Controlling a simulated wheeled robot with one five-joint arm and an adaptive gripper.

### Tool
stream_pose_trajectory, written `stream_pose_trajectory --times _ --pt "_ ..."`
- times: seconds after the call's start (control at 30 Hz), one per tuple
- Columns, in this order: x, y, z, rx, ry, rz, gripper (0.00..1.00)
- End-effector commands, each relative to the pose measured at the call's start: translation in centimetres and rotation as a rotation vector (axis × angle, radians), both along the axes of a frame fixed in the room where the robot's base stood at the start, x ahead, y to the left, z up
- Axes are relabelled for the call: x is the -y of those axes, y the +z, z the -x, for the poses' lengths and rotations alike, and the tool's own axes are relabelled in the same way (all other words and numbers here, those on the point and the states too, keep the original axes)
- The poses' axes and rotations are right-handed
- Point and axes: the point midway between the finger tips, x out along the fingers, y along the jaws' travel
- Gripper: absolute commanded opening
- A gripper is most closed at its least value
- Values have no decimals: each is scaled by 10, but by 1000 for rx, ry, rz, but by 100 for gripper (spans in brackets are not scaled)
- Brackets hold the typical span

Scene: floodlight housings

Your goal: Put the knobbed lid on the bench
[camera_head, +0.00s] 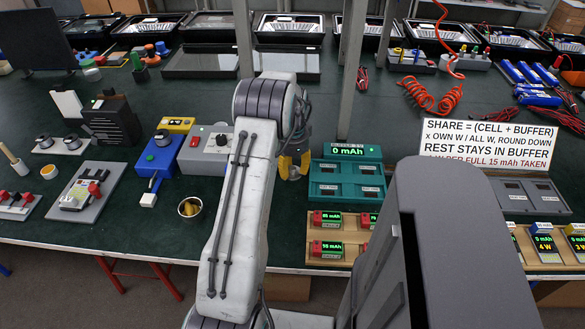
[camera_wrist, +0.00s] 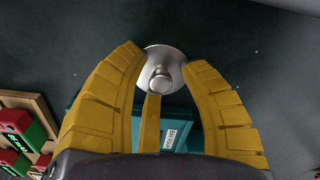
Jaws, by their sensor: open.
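The knobbed lid (camera_wrist: 163,72), a round silver disc with a raised knob, shows in the wrist view against the dark green bench (camera_wrist: 240,50), just beyond the teal unit. My gripper (camera_wrist: 165,60) is open, with its yellow fingers spread on either side of the lid and one finger below the knob. Clear gaps show beside the knob. I cannot tell whether the lid rests fully flat. In the head view my gripper (camera_head: 293,165) is low over the bench (camera_head: 345,122), left of the teal unit. My arm partly hides it, and the lid cannot be made out there.
The teal unit (camera_head: 345,152) with a 0 mAh display stands right of my gripper. A wooden tray (camera_head: 318,225) of red and green cells is in front of it. A small brass cup (camera_head: 190,207) and a grey box (camera_head: 205,150) stand left. Open bench lies behind.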

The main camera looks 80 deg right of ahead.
Motion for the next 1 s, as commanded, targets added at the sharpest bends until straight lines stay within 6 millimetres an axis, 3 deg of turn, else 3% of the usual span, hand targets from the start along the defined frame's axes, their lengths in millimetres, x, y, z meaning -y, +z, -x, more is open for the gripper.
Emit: stream_pose_trajectory --times 0.33,0.8,1.0 --pt "1 14 0 0 0 4 38" --pt "1 92 0 0 0 4 38" --pt "1 113 1 0 0 2 38"
